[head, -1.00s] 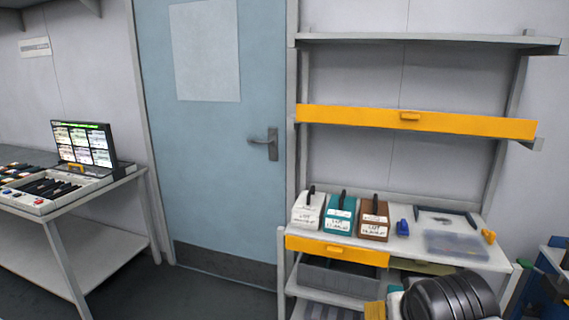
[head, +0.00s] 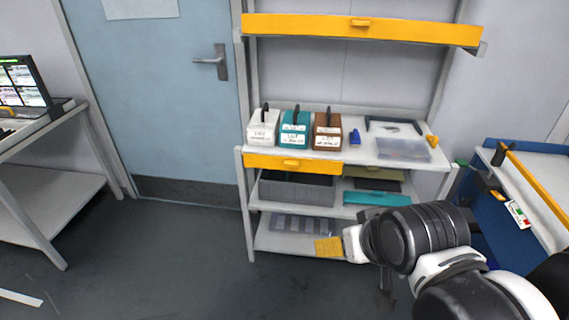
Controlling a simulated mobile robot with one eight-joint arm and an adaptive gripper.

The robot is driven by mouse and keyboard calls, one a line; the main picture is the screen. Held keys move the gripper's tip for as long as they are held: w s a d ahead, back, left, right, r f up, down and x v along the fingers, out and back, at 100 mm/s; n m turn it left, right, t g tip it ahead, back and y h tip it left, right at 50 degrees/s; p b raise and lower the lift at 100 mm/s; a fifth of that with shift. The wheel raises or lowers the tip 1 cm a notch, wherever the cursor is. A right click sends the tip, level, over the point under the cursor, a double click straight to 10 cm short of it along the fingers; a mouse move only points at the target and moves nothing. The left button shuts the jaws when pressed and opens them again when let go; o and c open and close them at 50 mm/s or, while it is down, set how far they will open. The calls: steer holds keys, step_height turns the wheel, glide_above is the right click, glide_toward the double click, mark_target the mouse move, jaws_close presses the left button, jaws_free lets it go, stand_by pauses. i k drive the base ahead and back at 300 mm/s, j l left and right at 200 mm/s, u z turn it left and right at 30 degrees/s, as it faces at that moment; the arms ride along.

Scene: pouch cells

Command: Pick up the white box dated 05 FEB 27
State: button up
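A white box (head: 263,128) with a black handle and a white label stands at the left end of the rack's middle shelf. The label's print is too small to read, so I cannot confirm the date. A teal box (head: 294,128) and a brown box (head: 327,131) of the same kind stand beside it to the right. My arm is at the lower right, in front of the rack and well apart from the boxes. A dark part of my gripper (head: 386,285) hangs below the arm; its fingers are not clear enough to tell open from shut.
The middle shelf (head: 375,150) also bears a blue item (head: 354,137) and a clear tray (head: 402,149). A yellow shelf front (head: 360,28) spans above. A grey bin (head: 297,188) sits below. A blue workbench (head: 478,170) stands right.

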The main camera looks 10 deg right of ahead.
mark_target(262, 129)
steer(key=i+j, duration=0.2)
steer(key=i, duration=0.35)
steer(key=i+j, duration=0.2)
steer(key=i, duration=0.35)
